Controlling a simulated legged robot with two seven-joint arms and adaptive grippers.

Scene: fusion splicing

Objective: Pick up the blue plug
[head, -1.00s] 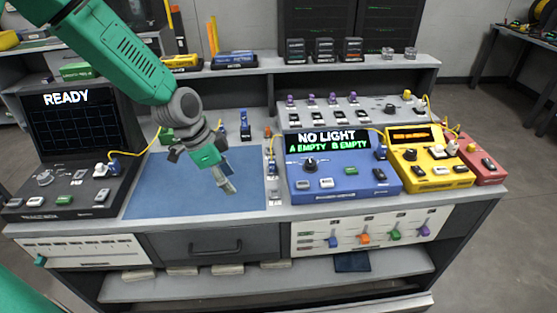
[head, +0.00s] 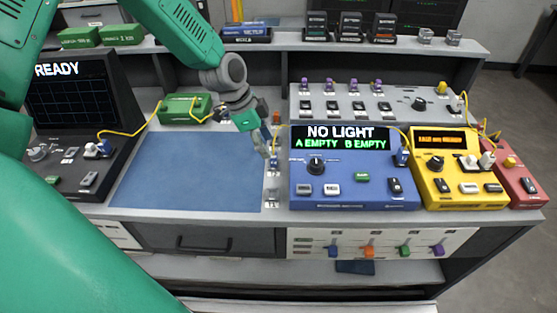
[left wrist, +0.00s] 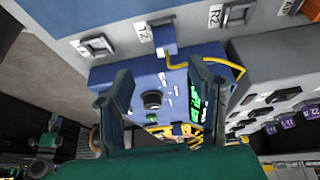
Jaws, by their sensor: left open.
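A small blue plug (head: 274,161) with a thin yellow cable stands in a slot of the narrow strip between the blue mat and the blue meter. In the left wrist view the blue plug (left wrist: 164,40) sits at the slot marked T2, with the yellow cable running off to the right. My left gripper (head: 266,149) is just above and beside the plug in the head view and partly covers it. Its two fingers (left wrist: 160,88) are open and empty, with the plug beyond the tips, apart from them. My right gripper is not in view.
The blue meter (head: 350,190) reads "NO LIGHT" and stands close right of the strip. Another blue plug (head: 402,157) is at its right side. A green case (head: 186,108) lies behind the blue mat (head: 185,180), which is clear. A shelf runs behind.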

